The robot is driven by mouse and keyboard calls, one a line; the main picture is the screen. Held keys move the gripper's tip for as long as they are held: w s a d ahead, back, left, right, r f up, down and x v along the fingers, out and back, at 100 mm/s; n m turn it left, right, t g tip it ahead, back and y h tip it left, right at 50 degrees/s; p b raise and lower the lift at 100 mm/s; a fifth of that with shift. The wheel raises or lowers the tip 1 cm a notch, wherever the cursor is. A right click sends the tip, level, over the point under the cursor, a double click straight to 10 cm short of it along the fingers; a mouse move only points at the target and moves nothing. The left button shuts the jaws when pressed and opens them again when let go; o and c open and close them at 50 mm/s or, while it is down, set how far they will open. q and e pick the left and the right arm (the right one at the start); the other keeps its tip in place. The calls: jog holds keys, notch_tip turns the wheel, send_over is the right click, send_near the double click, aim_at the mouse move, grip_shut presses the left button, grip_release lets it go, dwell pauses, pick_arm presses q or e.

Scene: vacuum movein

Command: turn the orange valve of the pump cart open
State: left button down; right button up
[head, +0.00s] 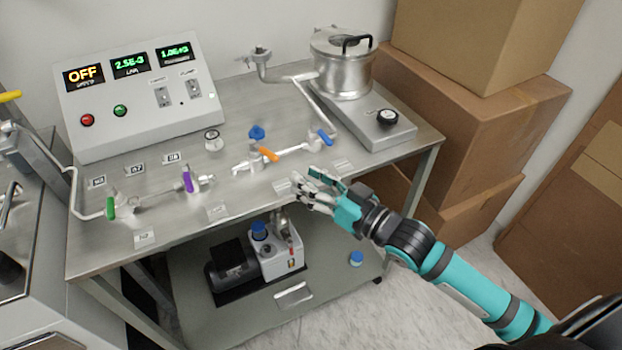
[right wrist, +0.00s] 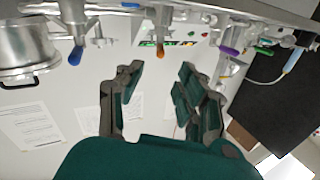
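The orange valve handle (head: 269,154) sits on the silver pipe run on top of the steel pump cart (head: 100,255), between the purple handle and the blue handle. It also shows in the right wrist view (right wrist: 161,51), just beyond and between my fingertips. My right gripper (head: 308,187) is in front of the cart's front edge, to the right of and nearer than the orange handle, apart from it. In the right wrist view its fingers (right wrist: 160,84) are spread wide with nothing between them. My left gripper is not in view.
A purple handle (head: 188,181) and green handle (head: 110,207) are left of the orange one; a blue handle (head: 325,138) is right. A control box (head: 140,120) reads OFF. A metal pot (head: 342,75) stands at back right. A pump (head: 275,255) sits on the lower shelf. Cardboard boxes (head: 480,110) stand right.

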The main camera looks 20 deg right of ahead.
jog(key=shift+a+r, duration=0.1)
jog(key=shift+r, duration=0.05)
jog(key=shift+c, duration=1.2)
jog(key=a+r+n+h+p, duration=0.1)
jog(key=r+n+p, duration=0.1)
jog(key=r+p, duration=0.1)
jog(key=s+a+r+n+h+p, duration=0.1)
jog(key=a+r+n+p, duration=0.1)
jog(key=s+a+r+n+h+p, duration=0.1)
jog(key=a+r+n+p, duration=0.1)
jog(key=r+p, duration=0.1)
jog(key=shift+s+r+n+g+p, duration=0.25)
jog(key=shift+r+n+g+p, duration=0.05)
jog(key=shift+g+p, duration=0.1)
grip_shut()
jog(key=p, duration=0.2)
send_over(264, 152)
jog(key=s+a, duration=0.2)
jog(key=s, duration=0.2)
jog(key=f, duration=0.2)
jog(key=shift+n, duration=0.4)
jog(key=d+f, duration=0.1)
jog(key=w+d+f, duration=0.1)
jog(key=f, duration=0.1)
jog(key=shift+f+p, duration=0.25)
jog(key=shift+p, duration=0.1)
